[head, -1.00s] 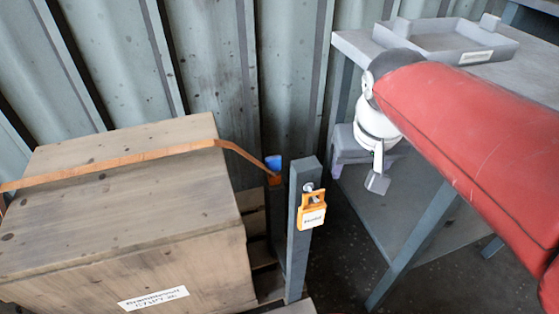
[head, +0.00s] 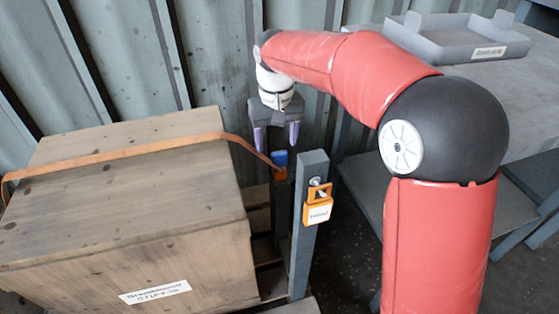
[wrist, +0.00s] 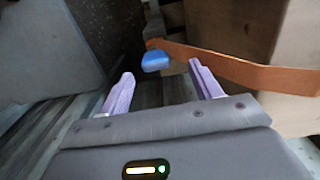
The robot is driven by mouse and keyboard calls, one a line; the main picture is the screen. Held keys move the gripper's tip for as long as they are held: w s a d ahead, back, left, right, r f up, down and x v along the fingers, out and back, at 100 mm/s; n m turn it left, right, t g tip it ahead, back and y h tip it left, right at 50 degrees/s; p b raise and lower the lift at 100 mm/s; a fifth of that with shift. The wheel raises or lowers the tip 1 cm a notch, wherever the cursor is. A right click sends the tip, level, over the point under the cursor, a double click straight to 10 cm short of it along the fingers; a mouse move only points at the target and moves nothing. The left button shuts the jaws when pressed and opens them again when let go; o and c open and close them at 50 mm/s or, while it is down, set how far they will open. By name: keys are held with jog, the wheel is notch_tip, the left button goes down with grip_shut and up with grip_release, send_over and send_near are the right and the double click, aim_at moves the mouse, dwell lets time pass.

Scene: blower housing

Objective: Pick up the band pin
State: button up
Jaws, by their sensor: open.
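The band pin has a blue head (head: 280,158) at the end of an orange band (head: 140,152), set in an orange fitting (head: 281,173) behind a grey post. In the wrist view the blue head (wrist: 155,61) shows ahead of the fingertips and between their lines, with the band running off to the right. My gripper (head: 276,148) is open and empty, fingers pointing down, near and apparently just behind the pin in the head view. The wrist view shows both lilac fingers (wrist: 160,76) apart. The pin's shaft is hidden.
A wooden crate (head: 110,215) with a white label stands left, the band over its top. The grey post (head: 307,225) carries an orange padlock-shaped tag (head: 318,208). A metal table (head: 530,125) with a tray (head: 455,52) stands right. A corrugated wall is behind.

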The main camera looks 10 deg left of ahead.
aim_at(279, 152)
jog(key=f, duration=0.4)
jog(key=f+b, duration=0.1)
jog(key=f, duration=0.1)
jog(key=shift+w+d+f, duration=0.15)
jog(key=shift+d, duration=0.1)
jog(key=shift+c, duration=0.3)
jog(key=c, duration=1)
jog(key=shift+c, duration=0.2)
